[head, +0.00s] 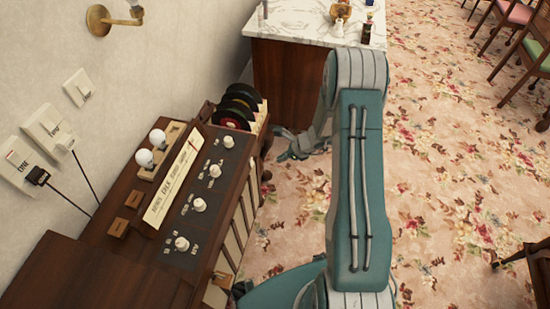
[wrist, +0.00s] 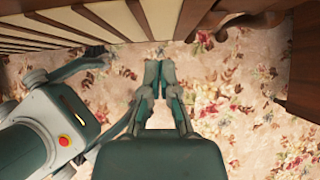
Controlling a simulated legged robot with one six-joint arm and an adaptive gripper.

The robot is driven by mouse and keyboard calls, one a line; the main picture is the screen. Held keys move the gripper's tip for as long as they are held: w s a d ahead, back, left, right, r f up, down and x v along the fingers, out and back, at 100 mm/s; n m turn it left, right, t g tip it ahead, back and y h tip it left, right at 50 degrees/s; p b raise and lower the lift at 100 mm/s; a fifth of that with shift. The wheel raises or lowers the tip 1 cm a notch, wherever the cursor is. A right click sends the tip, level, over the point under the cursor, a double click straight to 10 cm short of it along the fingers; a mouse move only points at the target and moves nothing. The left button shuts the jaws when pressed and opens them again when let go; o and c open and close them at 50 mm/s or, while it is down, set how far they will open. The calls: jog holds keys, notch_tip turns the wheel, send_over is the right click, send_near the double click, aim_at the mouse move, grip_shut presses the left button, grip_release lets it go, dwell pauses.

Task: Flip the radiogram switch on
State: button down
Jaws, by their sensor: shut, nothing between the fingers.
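The radiogram (head: 150,255) is a dark wooden cabinet against the wall in the head view. Its sloping top has a dark panel with several white knobs (head: 200,205), a cream dial strip (head: 172,182) and two small brown wooden pieces (head: 117,227) on the left. I cannot tell which part is the switch. My gripper (head: 289,153) is shut and empty, off the radiogram's far right end and apart from the panel. In the wrist view my gripper (wrist: 160,70) is above the carpet, with the slatted cabinet front (wrist: 100,22) along the top.
Black records (head: 240,105) stand in a rack at the radiogram's far end. A marble-topped cabinet (head: 290,85) with small items stands beyond. Wall plates (head: 45,125) with plugs and cords are on the left. Chairs (head: 520,40) stand at right. The flowered carpet (head: 450,190) is largely clear.

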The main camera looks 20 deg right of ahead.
send_near(251, 168)
notch_tip(251, 168, down, 4)
jog(key=shift+w+a+r, duration=0.1)
jog(key=shift+w+a, duration=0.3)
jog(key=shift+a, duration=0.25)
jog(key=shift+w+a, duration=0.4)
jog(key=shift+a, duration=0.3)
jog(key=shift+w+a+f, duration=0.25)
jog(key=shift+a+f, duration=0.05)
jog(key=shift+a, duration=0.05)
